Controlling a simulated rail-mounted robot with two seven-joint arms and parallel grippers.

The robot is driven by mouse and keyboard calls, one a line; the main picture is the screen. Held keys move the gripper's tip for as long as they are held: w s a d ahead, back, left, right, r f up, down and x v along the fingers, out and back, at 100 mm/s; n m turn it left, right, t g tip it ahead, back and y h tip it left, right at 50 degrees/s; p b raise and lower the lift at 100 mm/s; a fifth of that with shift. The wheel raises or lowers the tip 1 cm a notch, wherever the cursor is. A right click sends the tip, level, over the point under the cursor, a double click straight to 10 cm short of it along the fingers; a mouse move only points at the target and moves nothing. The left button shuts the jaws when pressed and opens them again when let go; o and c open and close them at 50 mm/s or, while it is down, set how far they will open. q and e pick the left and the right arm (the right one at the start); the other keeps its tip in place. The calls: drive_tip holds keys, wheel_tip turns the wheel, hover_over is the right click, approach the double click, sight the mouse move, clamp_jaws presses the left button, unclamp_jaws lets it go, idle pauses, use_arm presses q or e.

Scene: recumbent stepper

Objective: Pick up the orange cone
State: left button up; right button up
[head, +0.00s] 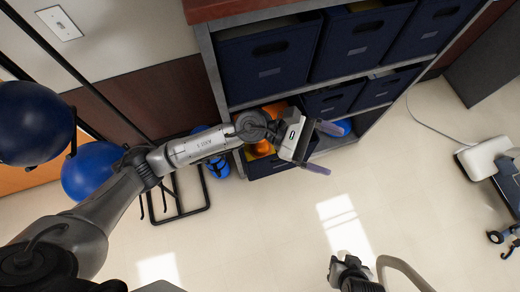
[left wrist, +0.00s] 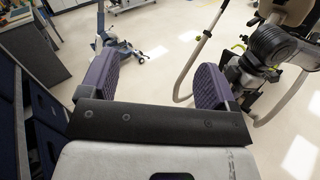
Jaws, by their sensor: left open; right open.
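Orange material (head: 261,149), probably the orange cone, shows in a dark blue bin (head: 268,167) on the lower left of the shelf unit. My left wrist and gripper cover much of it, so its full shape is hidden. My left gripper (head: 324,148) is open and empty, its purple fingers pointing right, past the bin's right side.
The shelf unit (head: 212,72) holds several dark blue bins (head: 268,58). A blue round object (head: 341,127) lies on the lower shelf. Blue balls (head: 90,170) sit on a black rack at left. A grey-white machine (head: 487,157) stands at right. The middle floor is clear.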

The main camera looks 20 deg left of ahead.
use_arm(q)
wheel_tip(320, 180, down, 12)
drive_tip(key=w+a+m+g+y+b, duration=0.2)
drive_tip(key=a+m+y+b, duration=0.15)
drive_tip(key=m+y, duration=0.35)
drive_tip(key=m+t+y+b, duration=0.2)
drive_tip(key=m+y+b, duration=0.4)
drive_tip(key=y, duration=0.5)
hover_over(262, 149)
drive_tip(key=w, duration=0.2)
wheel_tip(262, 149, down, 9)
drive_tip(key=n, duration=0.1)
drive_tip(key=shift+y, duration=0.3)
drive_tip(key=f, duration=0.2)
drive_tip(key=a+f+b, duration=0.1)
drive_tip(key=f, duration=0.4)
drive_tip(key=shift+a+f+b, duration=0.1)
drive_tip(key=shift+a+b, duration=0.25)
drive_tip(key=shift+d+f+b, duration=0.15)
drive_tip(key=shift+f+b, duration=0.3)
drive_tip(key=shift+f, duration=2.75)
drive_tip(key=shift+c, duration=0.5)
drive_tip(key=c, duration=0.9)
use_arm(e)
wheel_tip(262, 149, down, 14)
